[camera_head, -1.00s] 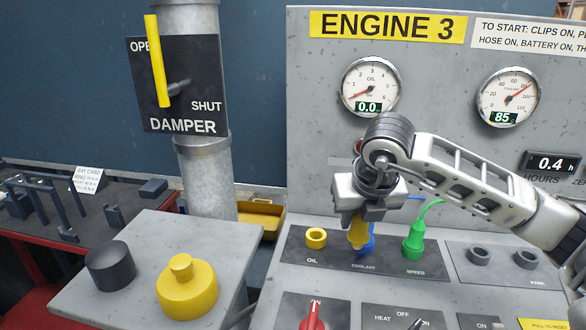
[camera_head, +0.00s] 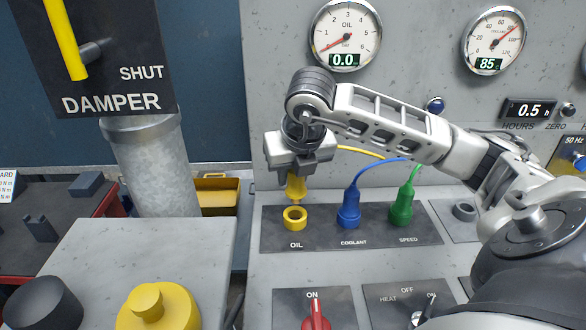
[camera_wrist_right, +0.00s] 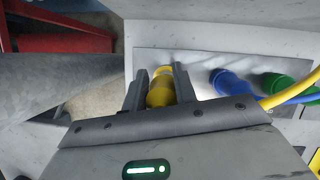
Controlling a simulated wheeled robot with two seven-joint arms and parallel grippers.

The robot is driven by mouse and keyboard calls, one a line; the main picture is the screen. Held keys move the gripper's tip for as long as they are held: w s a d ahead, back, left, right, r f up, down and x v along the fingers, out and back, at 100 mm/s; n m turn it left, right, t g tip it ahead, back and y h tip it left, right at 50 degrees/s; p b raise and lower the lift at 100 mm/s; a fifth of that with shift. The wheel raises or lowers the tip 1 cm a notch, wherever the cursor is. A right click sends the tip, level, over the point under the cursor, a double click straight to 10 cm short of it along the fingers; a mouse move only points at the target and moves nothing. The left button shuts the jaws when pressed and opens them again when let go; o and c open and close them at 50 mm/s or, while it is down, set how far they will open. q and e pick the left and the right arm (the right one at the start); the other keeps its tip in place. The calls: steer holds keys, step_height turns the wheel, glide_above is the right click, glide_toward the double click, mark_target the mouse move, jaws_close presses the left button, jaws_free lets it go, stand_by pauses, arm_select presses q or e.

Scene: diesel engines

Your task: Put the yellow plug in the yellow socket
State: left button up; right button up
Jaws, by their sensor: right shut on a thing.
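The yellow plug (camera_head: 296,186) is in my right gripper (camera_head: 297,172), which is shut on it and points down. The plug is upright, directly above the yellow socket (camera_head: 295,218) marked OIL. Its lower tip is at the socket's mouth; I cannot tell whether it has entered. In the right wrist view the plug (camera_wrist_right: 160,92) sits between the two fingers (camera_wrist_right: 160,88), with its yellow cable running off to the right. The yellow socket is mostly hidden behind the plug there. My left gripper is not in view.
A blue plug (camera_head: 349,208) stands in the COOLANT place and a green plug (camera_head: 402,206) in the SPEED place, close on the right. A red switch (camera_head: 316,315) is below. A yellow knob (camera_head: 158,305) and black knob (camera_head: 44,305) stand at left.

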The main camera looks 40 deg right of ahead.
mark_target(293, 195)
steer(key=shift+f+b, duration=0.75)
steer(key=shift+f, duration=0.6)
steer(key=shift+f+b, duration=1.35)
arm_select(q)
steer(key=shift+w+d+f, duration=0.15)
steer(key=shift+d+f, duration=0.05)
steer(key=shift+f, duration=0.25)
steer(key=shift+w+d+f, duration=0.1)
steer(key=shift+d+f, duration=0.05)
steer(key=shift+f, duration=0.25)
arm_select(e)
steer(key=shift+f, duration=0.1)
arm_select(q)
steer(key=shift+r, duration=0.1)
arm_select(e)
steer(key=o, duration=1.1)
